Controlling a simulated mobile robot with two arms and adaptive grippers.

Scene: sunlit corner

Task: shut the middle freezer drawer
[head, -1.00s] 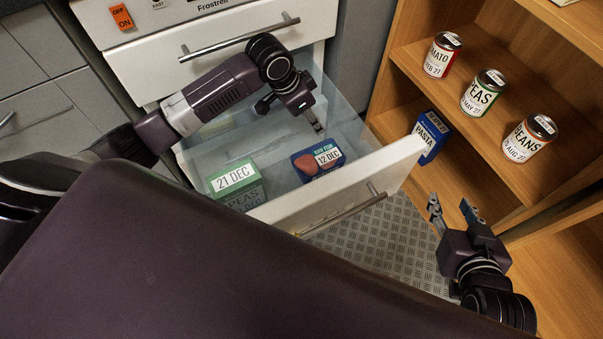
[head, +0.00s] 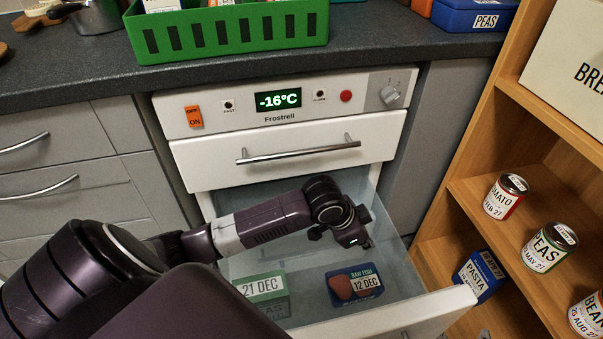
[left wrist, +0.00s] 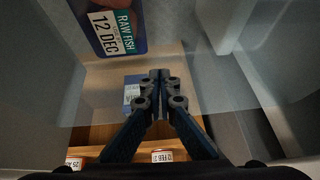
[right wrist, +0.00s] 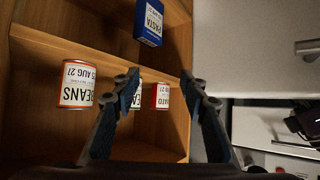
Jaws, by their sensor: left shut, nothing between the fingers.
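The open freezer drawer (head: 437,312) sticks out below a shut white drawer (head: 285,150), with clear walls and a white front. It holds a green peas box (head: 262,290) and a blue raw fish box (head: 355,285); the fish box also shows in the left wrist view (left wrist: 112,28). My left gripper (head: 366,243) is shut and empty, above the drawer's inside near its right wall. Its closed fingers show in the left wrist view (left wrist: 158,78). My right gripper (right wrist: 160,80) is open and empty, facing the shelf. A white panel with a handle (right wrist: 265,55) is beside it, seemingly the drawer front.
A wooden shelf (head: 500,220) at right holds several cans and a blue pasta box (head: 481,275). The freezer panel (head: 200,112) reads -16°C. A green crate (head: 235,30) stands on the counter above. Grey cabinets (head: 65,170) are at left.

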